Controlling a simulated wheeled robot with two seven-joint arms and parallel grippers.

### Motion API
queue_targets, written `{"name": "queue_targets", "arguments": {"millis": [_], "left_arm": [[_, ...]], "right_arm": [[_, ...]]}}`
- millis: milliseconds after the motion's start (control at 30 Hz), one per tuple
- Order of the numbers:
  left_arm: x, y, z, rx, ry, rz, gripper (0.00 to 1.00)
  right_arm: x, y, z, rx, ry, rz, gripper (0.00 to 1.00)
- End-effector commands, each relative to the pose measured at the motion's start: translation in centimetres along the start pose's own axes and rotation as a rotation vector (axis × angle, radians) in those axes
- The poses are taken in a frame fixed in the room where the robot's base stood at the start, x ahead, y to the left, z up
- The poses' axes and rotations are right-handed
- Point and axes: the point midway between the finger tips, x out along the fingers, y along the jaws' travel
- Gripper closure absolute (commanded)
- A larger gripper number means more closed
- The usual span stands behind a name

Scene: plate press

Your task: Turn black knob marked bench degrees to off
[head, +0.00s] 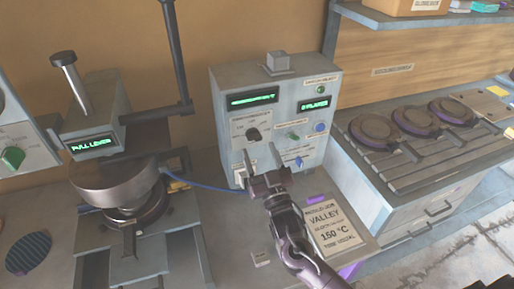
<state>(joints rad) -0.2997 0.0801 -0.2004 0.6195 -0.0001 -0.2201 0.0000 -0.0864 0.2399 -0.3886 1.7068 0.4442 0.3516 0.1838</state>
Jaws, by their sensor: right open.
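The grey control box (222,104) stands on the bench in the middle of the head view. A black knob (253,134) sits on the left of its front face, with small marks around it. The label above the knob is too small to read surely, and I cannot tell its exact setting. My right gripper (261,158) is open and empty, just in front of the box and below the knob. Its two fingers point up toward the panel, apart from the knob in the picture. My left gripper is not in view.
The panel also has a green knob (294,136), blue knobs (319,127) and displays. A press (115,180) reading "PULL LEVER" stands left, with a tall bar. A card (333,230) reading "VALLEY 150 °C" lies right of my arm. Round plates (376,128) sit on the right bench.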

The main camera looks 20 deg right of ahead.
Motion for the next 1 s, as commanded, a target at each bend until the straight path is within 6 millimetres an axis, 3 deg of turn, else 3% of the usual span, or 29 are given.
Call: {"name": "queue_targets", "arguments": {"millis": [100,300,1000], "left_arm": [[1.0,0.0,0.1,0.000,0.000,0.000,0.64],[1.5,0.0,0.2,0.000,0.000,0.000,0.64],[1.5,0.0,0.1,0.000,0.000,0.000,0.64]], "right_arm": [[-2.3,0.1,0.3,-0.001,-0.002,0.000,0.42],[-4.2,0.1,0.1,-0.001,-0.002,0.001,0.42],[-4.3,0.0,0.0,-0.001,-0.001,0.000,0.42]]}}
